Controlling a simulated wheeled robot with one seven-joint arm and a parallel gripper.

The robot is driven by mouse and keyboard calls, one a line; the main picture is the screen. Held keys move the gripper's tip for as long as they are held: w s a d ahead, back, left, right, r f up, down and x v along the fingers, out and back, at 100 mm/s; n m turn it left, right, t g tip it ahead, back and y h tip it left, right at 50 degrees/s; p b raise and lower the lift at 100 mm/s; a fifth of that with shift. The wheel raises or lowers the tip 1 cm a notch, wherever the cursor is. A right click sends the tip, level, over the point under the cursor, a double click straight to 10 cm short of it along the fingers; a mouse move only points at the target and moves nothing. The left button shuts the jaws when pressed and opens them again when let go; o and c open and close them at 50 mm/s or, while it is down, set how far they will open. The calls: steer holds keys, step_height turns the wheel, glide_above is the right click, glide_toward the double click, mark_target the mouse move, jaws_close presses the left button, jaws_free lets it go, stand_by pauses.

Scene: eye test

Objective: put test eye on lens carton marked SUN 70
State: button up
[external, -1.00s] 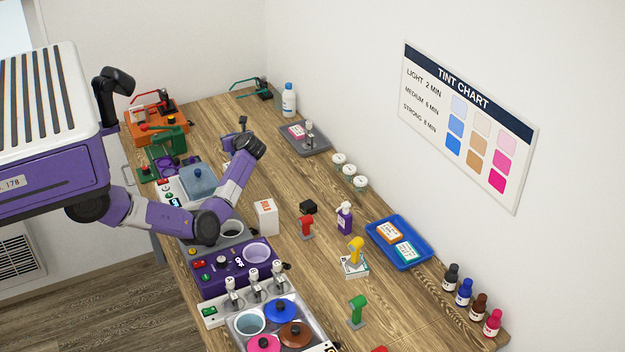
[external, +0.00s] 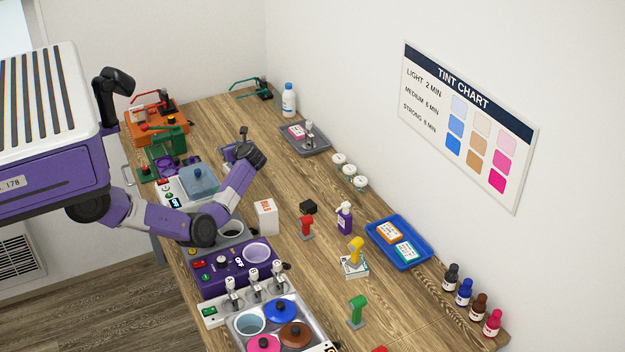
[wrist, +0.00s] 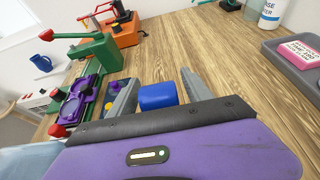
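My gripper (wrist: 160,82) hangs low over the far left of the bench. Its two grey fingers stand apart. A blue block-like thing (wrist: 158,95), perhaps the head of the test eye, shows between them with narrow gaps at its sides; its lower part is hidden. In the external view my arm hides it. Small lens cartons show: a pink one (external: 297,132) on a grey tray (external: 318,149), an orange one (external: 389,232) and a teal one (external: 405,251) in a blue tray (external: 379,243). I cannot read SUN 70 on any; the pink one also shows in the wrist view (wrist: 299,54).
Red (external: 306,224), yellow (external: 356,248) and green (external: 357,308) upright devices stand on the bench; the yellow one is on a white carton (external: 353,271). A green clamp-like tool (wrist: 94,62) is left of my gripper. A white box (external: 266,217) stands mid-bench.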

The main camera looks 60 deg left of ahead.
steer(key=shift+r, duration=0.1)
steer(key=shift+d+r+p, duration=0.15)
steer(key=shift+r+p, duration=0.1)
steer(key=shift+p, duration=0.1)
steer(key=p+v, duration=0.4)
steer(key=v, duration=0.7)
steer(key=shift+d+p, duration=0.35)
steer(key=shift+p, duration=0.05)
